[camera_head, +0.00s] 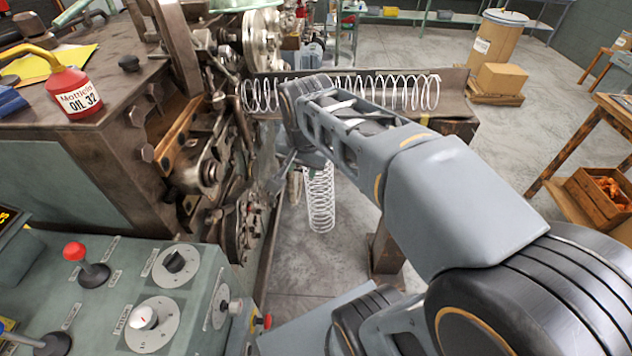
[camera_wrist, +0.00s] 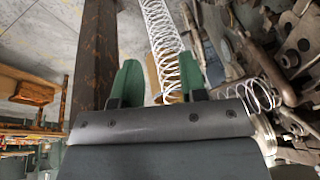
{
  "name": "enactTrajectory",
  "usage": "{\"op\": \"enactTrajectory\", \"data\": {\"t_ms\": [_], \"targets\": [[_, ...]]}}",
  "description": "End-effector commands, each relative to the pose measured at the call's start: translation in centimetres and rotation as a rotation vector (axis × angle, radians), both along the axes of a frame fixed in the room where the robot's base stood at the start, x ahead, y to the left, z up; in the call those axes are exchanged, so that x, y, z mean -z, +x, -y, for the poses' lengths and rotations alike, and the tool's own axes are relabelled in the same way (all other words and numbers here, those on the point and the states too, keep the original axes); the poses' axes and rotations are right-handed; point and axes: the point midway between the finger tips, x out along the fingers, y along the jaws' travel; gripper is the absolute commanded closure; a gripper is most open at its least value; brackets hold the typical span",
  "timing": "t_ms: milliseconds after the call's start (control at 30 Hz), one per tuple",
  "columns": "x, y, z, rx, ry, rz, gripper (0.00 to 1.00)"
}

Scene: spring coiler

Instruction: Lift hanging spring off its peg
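The hanging spring (camera_head: 320,205), a white wire coil, hangs nearly upright below my wrist in the head view. Its upper end and its peg are hidden there behind my arm. In the wrist view the spring (camera_wrist: 164,38) runs from the top edge down to the gap between the green fingers of my gripper (camera_wrist: 158,70). The fingers stand apart, with the coil closer to the right finger. I cannot tell whether they touch it. In the head view my gripper (camera_head: 290,160) is mostly hidden by my wrist.
A long white spring (camera_head: 400,92) lies along a metal trough (camera_head: 455,95) behind my arm. The coiling machine (camera_head: 120,110) stands close on the left, with a control panel (camera_head: 190,300) in front. A dark post (camera_wrist: 94,60) is left of my fingers. Open floor lies behind.

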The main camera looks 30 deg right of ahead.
Motion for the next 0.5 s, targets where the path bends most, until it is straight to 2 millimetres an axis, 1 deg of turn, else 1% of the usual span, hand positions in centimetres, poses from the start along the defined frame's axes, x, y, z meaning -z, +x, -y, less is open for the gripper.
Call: {"op": "enactTrajectory", "data": {"t_ms": [33, 200, 400, 500], "targets": [[-1.2, 1.5, 0.4, 0.129, 0.026, -0.005, 0.61], [-4.4, 5.8, 1.9, 0.614, 0.112, -0.013, 0.61], [-7.0, 10.0, 3.7, 1.123, 0.186, 0.005, 0.61], [-7.8, 11.5, 4.4, 1.326, 0.211, 0.021, 0.61]]}}
